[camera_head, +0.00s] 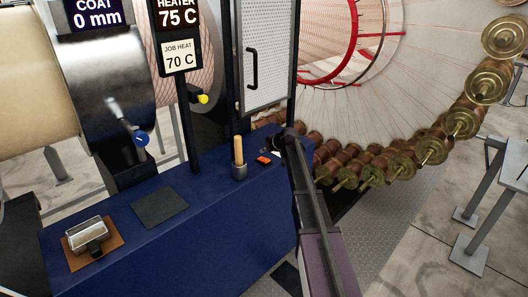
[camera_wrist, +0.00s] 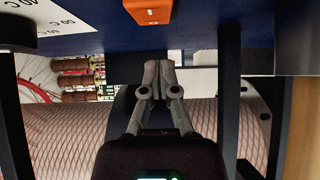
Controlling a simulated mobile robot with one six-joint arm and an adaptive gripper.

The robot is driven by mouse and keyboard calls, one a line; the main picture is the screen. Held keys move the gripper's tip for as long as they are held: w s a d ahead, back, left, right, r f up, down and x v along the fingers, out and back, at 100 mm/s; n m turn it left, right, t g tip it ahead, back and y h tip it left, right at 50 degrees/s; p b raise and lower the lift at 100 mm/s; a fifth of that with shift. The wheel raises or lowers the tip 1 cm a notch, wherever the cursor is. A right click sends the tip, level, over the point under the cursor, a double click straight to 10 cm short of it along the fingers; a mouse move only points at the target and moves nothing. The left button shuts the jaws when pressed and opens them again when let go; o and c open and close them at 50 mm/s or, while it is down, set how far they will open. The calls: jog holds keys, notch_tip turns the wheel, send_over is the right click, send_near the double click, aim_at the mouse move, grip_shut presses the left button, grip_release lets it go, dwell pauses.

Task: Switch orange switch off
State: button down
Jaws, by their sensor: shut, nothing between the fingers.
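The orange switch (camera_head: 263,160) is a small block on the dark blue bench top, near its far right end. In the wrist view the orange switch (camera_wrist: 148,10) is cut off by the top edge, on a dark blue surface. Which way it is set is too small to tell. My gripper (camera_wrist: 160,64) has its fingertips together, empty, and they appear below the switch in the wrist view, apart from it. In the head view my arm reaches to just right of the switch, and the fingers cannot be made out.
A grey cup (camera_head: 239,172) with a wooden stick stands left of the switch. A dark mat (camera_head: 160,207) and a metal block on a brown board (camera_head: 111,240) lie further left. A cabinet (camera_head: 268,55) stands behind; the spool carousel (camera_head: 432,148) is at right. The bench front is clear.

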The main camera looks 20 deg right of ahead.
jog(key=w+r+p+v, duration=0.1)
jog(key=p+v, duration=0.6)
jog(key=v, duration=0.3)
jog(key=shift+a+r+p, duration=0.35)
jog(key=s+a+f+m+g+h, duration=0.1)
jog(key=s+a, duration=0.3)
jog(key=s, duration=0.8)
jog(key=s+a+f+m+g+h, duration=0.2)
jog(key=s+a+f+m+g, duration=0.1)
jog(key=s, duration=1)
jog(key=s+a+f+m+g+h, duration=0.1)
jog(key=s+a+g, duration=0.3)
jog(key=s, duration=0.9)
jog(key=shift+s+a+f+m+h, duration=0.15)
jog(key=shift+a+f+m+h, duration=0.4)
jog(key=shift+a, duration=0.5)
